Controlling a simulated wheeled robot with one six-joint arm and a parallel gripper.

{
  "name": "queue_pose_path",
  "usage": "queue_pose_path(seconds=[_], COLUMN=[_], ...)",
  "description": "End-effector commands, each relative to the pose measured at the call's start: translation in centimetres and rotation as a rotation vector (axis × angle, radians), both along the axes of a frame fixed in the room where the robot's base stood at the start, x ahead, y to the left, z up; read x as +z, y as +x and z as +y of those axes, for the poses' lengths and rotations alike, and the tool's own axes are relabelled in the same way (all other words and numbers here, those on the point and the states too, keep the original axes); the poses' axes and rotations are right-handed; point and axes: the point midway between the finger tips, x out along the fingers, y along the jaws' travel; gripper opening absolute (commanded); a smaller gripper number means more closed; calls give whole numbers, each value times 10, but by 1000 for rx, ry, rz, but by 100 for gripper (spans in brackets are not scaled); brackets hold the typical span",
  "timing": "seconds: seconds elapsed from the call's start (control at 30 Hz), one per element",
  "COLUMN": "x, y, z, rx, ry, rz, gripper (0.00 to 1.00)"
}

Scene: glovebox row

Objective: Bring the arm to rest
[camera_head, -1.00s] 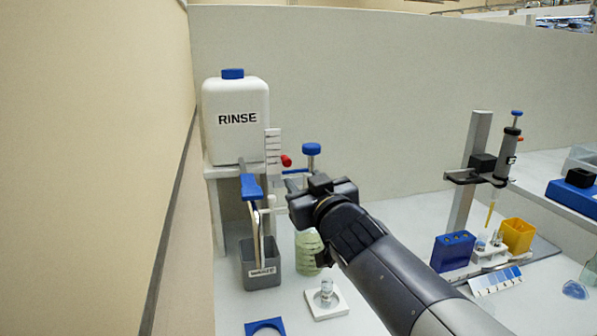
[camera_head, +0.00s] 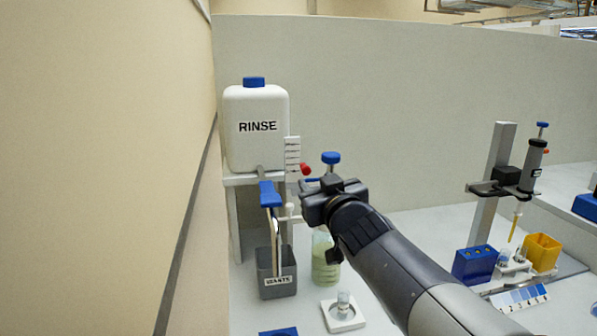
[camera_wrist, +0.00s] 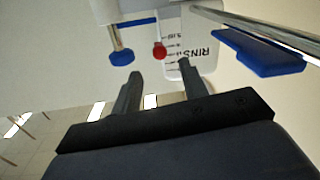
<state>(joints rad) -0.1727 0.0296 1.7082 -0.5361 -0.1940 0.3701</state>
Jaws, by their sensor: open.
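My arm reaches from the lower right of the head view toward the rinse station. My gripper (camera_wrist: 157,82) shows two dark fingers set apart in the wrist view, with nothing between them. In the head view its fingers are mostly hidden behind the wrist. The white RINSE bottle (camera_head: 256,130) with a blue cap stands on a raised shelf, left of my gripper. A red knob (camera_head: 305,169) and a blue knob (camera_head: 331,158) sit close to the gripper; the red knob also shows beyond the fingers in the wrist view (camera_wrist: 159,50). Contact with them cannot be told.
A grey WASTE bin (camera_head: 277,282) stands below a blue lever (camera_head: 269,194). A greenish jar (camera_head: 325,262) and a small vial on a white holder (camera_head: 343,318) stand below my arm. A pipette stand (camera_head: 492,180) and yellow box (camera_head: 542,253) are at right. A wall runs along the left.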

Motion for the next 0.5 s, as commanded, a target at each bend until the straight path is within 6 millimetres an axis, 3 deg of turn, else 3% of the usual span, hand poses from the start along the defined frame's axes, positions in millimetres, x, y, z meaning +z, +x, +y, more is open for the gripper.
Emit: queue_pose_path(seconds=[0.33,0.5], x=[-1,14], y=[54,58], z=[15,16], rx=[0,0], ry=[0,1], rz=[1,0], gripper=[41,41])
